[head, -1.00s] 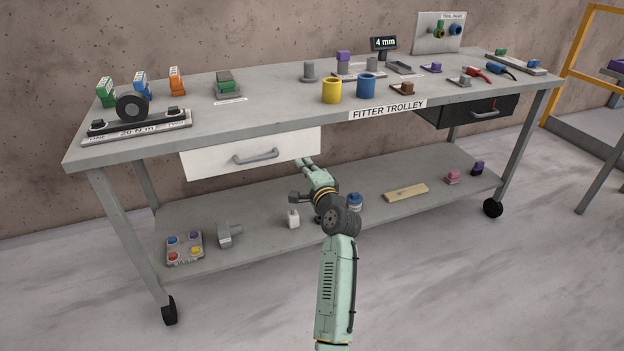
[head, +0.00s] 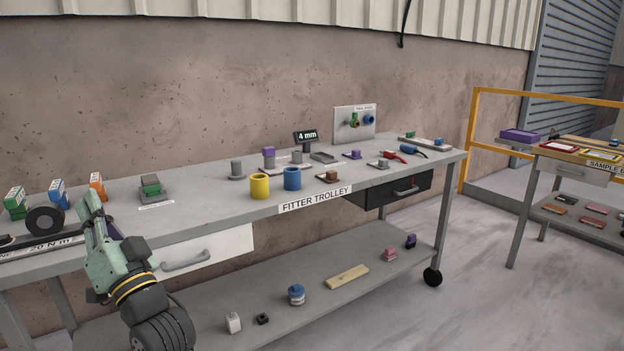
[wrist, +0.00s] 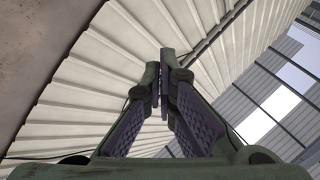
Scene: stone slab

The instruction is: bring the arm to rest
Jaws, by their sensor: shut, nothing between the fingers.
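My gripper (head: 96,215) is at the lower left of the head view, raised in front of the fitter trolley (head: 235,205) near its left end. Its fingers point up. In the wrist view my gripper (wrist: 163,85) has its fingertips together with nothing between them. The gripper hides part of the trolley's left front edge and some of the 20 N m board (head: 45,248).
The trolley top carries a yellow cup (head: 260,187), a blue cup (head: 292,179) and several small parts. A white drawer (head: 205,248) is right of my gripper.

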